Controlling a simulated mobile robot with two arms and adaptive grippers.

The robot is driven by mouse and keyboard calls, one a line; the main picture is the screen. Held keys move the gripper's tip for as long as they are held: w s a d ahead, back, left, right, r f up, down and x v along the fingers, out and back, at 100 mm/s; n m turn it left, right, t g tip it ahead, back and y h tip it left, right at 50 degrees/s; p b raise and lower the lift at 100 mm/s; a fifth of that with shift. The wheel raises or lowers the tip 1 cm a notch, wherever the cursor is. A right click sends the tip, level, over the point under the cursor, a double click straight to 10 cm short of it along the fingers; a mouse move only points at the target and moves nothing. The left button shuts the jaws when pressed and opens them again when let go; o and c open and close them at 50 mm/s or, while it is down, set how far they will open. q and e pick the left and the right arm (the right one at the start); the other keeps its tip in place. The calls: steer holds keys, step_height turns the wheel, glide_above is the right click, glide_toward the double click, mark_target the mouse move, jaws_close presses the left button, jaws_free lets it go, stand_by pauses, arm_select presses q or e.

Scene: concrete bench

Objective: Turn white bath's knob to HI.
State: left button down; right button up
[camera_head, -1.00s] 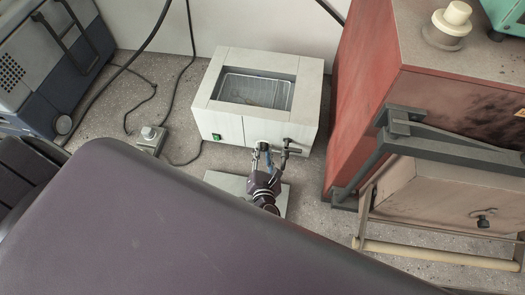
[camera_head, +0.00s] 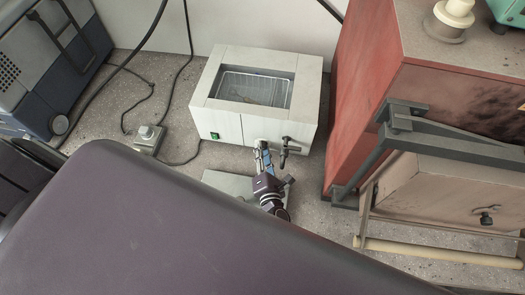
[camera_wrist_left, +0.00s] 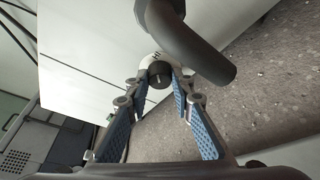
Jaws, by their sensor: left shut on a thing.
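The white bath (camera_head: 228,128) stands on the bench against the back wall, with an open basin on top. Its dark round knob (camera_wrist_left: 159,73) shows in the left wrist view, in front of a pale dial with small dark marks. My left gripper (camera_head: 262,148) is at the lower right of the bath's front face. In the left wrist view its blue-padded fingers (camera_wrist_left: 160,88) are closed on the knob, one on each side. In the head view the knob is hidden by the gripper. My right gripper is not in view.
A dark tap (camera_head: 287,149) sticks out of the bath close to the right of my left gripper. A green switch (camera_head: 215,135) is on the bath's front. A red cabinet (camera_head: 362,95) stands to the right. A grey plate (camera_head: 222,181) lies below the gripper.

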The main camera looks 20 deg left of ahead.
arm_select(q)
steer(key=c, duration=1.7)
jaws_free()
steer(key=v, duration=1.2)
